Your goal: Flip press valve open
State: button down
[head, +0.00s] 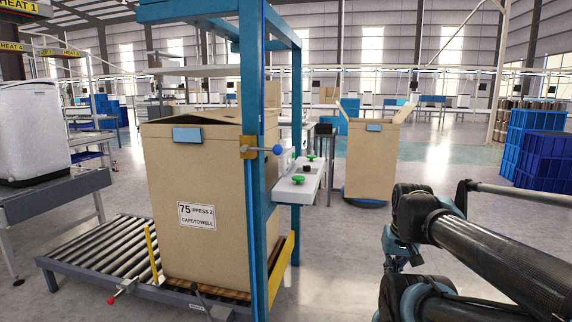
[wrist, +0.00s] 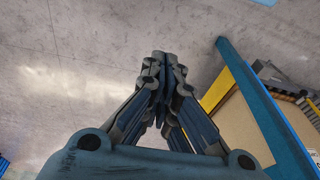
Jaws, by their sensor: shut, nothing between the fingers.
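The press valve (head: 249,152) is a brass-coloured body on the blue front post of the press frame (head: 255,60). Its lever (head: 263,149) points level to the right and ends in a blue ball knob (head: 277,149). My gripper (wrist: 163,62) is shut and empty in the wrist view, above bare floor. The blue frame post (wrist: 262,110) stands to its right there, apart from the fingers. The valve does not show clearly in the wrist view. In the head view my arm is at the right, well away from the valve.
A large cardboard box (head: 205,245) labelled "75 PRESS 2" stands inside the frame on a roller conveyor (head: 95,255). A white control panel (head: 300,185) with green and red buttons juts out right of the post. Floor between panel and arm is clear. Another box (head: 371,160) stands behind.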

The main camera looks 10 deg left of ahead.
jog(key=w+a+r+m+y, duration=0.7)
jog(key=a+r+m, duration=0.2)
jog(key=a+r, duration=0.2)
jog(key=w+a+r+m+g+y, duration=0.1)
jog(key=w+a+r+m+y, duration=0.5)
jog(key=r, duration=0.8)
jog(key=w+a+m, duration=0.1)
jog(key=a+m, duration=0.2)
jog(key=a, duration=0.2)
jog(key=shift+w+r+m+y, duration=0.2)
jog(key=shift+r+m+y, duration=0.1)
jog(key=shift+r+y, duration=0.1)
jog(key=shift+f, duration=0.1)
jog(key=a, duration=0.9)
jog(key=shift+w+a+r, duration=0.15)
jog(key=shift+w+r, duration=0.2)
jog(key=shift+r, duration=0.05)
